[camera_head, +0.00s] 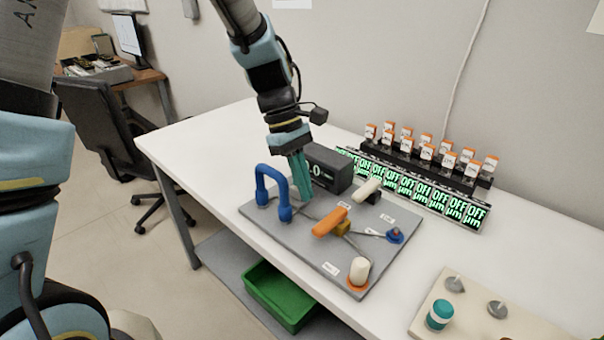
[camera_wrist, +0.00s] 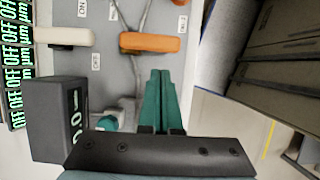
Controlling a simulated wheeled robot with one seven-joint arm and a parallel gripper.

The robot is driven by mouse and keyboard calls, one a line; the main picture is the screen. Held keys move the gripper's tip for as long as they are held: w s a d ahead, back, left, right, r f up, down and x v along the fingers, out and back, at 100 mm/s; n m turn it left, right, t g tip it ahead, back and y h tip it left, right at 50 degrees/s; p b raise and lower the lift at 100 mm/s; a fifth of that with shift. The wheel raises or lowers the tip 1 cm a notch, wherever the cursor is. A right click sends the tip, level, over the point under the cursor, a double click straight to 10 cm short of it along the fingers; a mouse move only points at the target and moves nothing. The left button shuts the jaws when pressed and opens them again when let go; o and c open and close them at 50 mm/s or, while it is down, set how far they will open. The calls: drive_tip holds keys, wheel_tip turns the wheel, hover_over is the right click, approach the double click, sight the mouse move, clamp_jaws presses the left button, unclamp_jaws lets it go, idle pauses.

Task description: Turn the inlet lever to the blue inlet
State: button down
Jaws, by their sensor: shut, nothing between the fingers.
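An orange lever (camera_head: 330,221), which looks like the inlet lever, sits on a brass valve body (camera_head: 342,229) on the grey panel (camera_head: 320,262). Lines run from the valve toward a blue fitting (camera_head: 394,236) on the right and a white cylinder with an orange ring (camera_head: 358,270) at the front. My gripper (camera_head: 304,196) points down over the panel, left of the orange lever and apart from it. Its teal fingers are together and empty. In the wrist view the orange lever (camera_wrist: 150,43) lies crosswise beyond the fingertips (camera_wrist: 160,74).
A blue U-shaped tube (camera_head: 271,182) stands just left of my gripper. A dark display box (camera_head: 329,168) is close behind it, with a white lever (camera_head: 367,188) to its right. A row of green displays (camera_head: 425,189) and small bottles stands at the back.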

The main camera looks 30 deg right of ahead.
sight(330, 224)
drive_tip(key=shift+p+x, duration=0.35)
drive_tip(key=shift+x, duration=2.4)
drive_tip(key=shift+a, duration=0.1)
drive_tip(key=shift+s+n, duration=0.15)
drive_tip(key=shift+n, duration=0.15)
